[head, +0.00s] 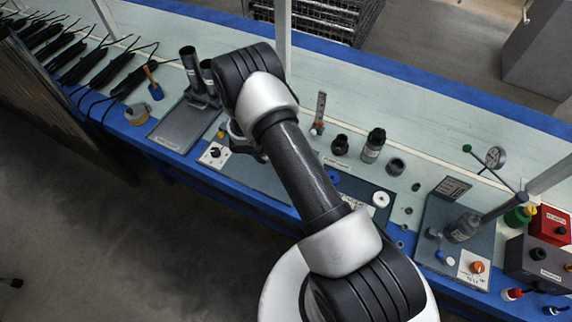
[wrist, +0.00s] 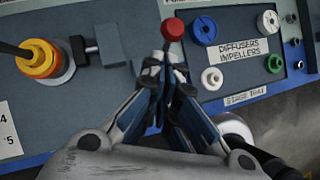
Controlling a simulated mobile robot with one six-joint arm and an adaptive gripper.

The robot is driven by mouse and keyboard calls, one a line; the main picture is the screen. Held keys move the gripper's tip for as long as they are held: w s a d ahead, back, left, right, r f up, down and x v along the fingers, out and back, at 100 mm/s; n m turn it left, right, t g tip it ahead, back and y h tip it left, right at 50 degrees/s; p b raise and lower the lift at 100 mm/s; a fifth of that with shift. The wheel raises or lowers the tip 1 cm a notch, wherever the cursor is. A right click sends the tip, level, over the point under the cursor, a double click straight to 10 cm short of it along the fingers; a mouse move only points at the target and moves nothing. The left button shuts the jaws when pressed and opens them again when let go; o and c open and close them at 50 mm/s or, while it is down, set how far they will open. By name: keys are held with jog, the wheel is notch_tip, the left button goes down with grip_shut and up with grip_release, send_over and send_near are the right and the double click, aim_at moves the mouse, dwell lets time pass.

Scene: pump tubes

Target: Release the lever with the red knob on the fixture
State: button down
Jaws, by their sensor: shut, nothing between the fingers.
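The red knob (wrist: 173,29) of the lever shows at the top middle of the wrist view. A short stem runs from it down toward my fingertips. My gripper (wrist: 168,85) is shut with nothing held, its tips just below the knob; I cannot tell if they touch the lever. The fixture's grey block (wrist: 108,46) is left of the knob, with a shaft carrying orange and yellow rings (wrist: 40,58) further left. In the head view my gripper (head: 247,142) is partly hidden at the bench's front edge, and my arm covers the lever.
Right of the knob lies a dark tray labelled diffusers and impellers (wrist: 245,72), with blue, white and green rings. In the head view, a dark plate with upright tubes (head: 180,128) stands left, and a gauge fixture (head: 462,235) stands right. Open floor lies in front.

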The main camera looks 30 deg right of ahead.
jog(key=d+p+v, duration=0.1)
jog(key=p+v, duration=0.1)
jog(key=v, duration=0.8)
jog(key=shift+w+r, duration=0.3)
jog(key=shift+w, duration=0.05)
jog(key=shift+a, duration=0.1)
jog(key=s+r+m+y+b, duration=0.1)
jog(key=s+r+m, duration=0.35)
jog(key=r, duration=0.75)
jog(key=s+r+m+y+b, duration=0.1)
jog(key=s+r+m, duration=0.35)
jog(key=r, duration=0.75)
jog(key=s+a+r+m+t+y+b, duration=0.1)
jog(key=s+a+r+m+t+y, duration=0.1)
jog(key=s+m, duration=0.4)
jog(key=s+a+r+m+t+y+b, duration=0.1)
jog(key=s+a+r+m, duration=0.3)
jog(key=s, duration=0.8)
notch_tip(320, 180, up, 2)
jog(key=shift+s+a+r+m+t+y+b, duration=0.15)
jog(key=shift+s+a+m+t+y+b, duration=0.3)
jog(key=shift+m+y, duration=0.45)
